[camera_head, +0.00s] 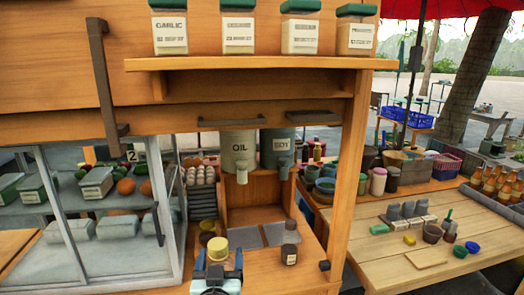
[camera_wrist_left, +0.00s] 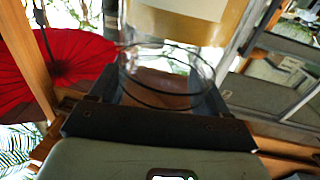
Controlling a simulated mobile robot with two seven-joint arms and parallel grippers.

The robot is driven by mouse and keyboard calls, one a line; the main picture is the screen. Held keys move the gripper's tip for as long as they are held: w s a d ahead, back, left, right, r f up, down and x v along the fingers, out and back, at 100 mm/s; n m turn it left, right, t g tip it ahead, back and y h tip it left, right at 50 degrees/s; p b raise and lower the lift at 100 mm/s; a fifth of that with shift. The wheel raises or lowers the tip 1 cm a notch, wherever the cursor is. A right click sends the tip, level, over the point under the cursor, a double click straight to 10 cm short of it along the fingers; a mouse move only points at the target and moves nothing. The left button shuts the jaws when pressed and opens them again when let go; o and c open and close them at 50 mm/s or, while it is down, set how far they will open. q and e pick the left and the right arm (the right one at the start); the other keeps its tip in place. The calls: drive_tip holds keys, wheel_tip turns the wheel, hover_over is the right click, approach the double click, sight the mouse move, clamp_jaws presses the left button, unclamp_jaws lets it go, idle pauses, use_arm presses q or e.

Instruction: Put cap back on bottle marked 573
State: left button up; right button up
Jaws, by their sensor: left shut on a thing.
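My left gripper (camera_head: 218,264) is at the bottom centre of the head view, above the wooden counter. It is shut on a yellow-topped container (camera_head: 217,247). In the left wrist view, a clear round wall (camera_wrist_left: 165,77) shows between my fingers (camera_wrist_left: 158,100), with an amber and pale surface (camera_wrist_left: 185,18) beyond it. A small dark bottle (camera_head: 290,254) with a white label stands on the counter to the right of the gripper, apart from it. Its label is too small to read. I cannot make out the number 573 anywhere. My right gripper is not in view.
A wooden post (camera_head: 349,180) stands right of the counter. Oil (camera_head: 239,155) and soy (camera_head: 277,148) dispensers hang above it. A glass display case (camera_head: 100,215) is on the left. A wooden table (camera_head: 430,245) with pots and bottles stands at the right.

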use_arm(q)
drive_tip(key=s+a+f, duration=0.1)
drive_tip(key=a+f, duration=0.1)
drive_tip(key=f, duration=0.7)
drive_tip(key=s+a+f+p, duration=0.1)
drive_tip(key=s+a+f, duration=0.1)
drive_tip(key=f, duration=0.7)
drive_tip(key=s+a+f+h+p, duration=0.1)
drive_tip(key=a+f, duration=0.3)
drive_tip(key=f, duration=0.4)
drive_tip(key=shift+s+f+m, duration=0.3)
drive_tip(key=shift+s+f, duration=0.05)
drive_tip(key=shift+f, duration=0.05)
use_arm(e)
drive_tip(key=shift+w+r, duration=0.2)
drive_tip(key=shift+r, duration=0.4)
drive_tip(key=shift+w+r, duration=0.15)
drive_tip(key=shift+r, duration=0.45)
use_arm(q)
drive_tip(key=w+d+f+m+g+h, duration=0.1)
drive_tip(key=d+f+m+g+h, duration=0.1)
drive_tip(key=d+m+h, duration=0.2)
drive_tip(key=w+d+f+m+g+h, duration=0.1)
drive_tip(key=d+f+m+g+h, duration=0.1)
drive_tip(key=d+m+h, duration=0.2)
drive_tip(key=d+h, duration=0.3)
drive_tip(key=d, duration=0.2)
drive_tip(key=shift+d+h, duration=0.3)
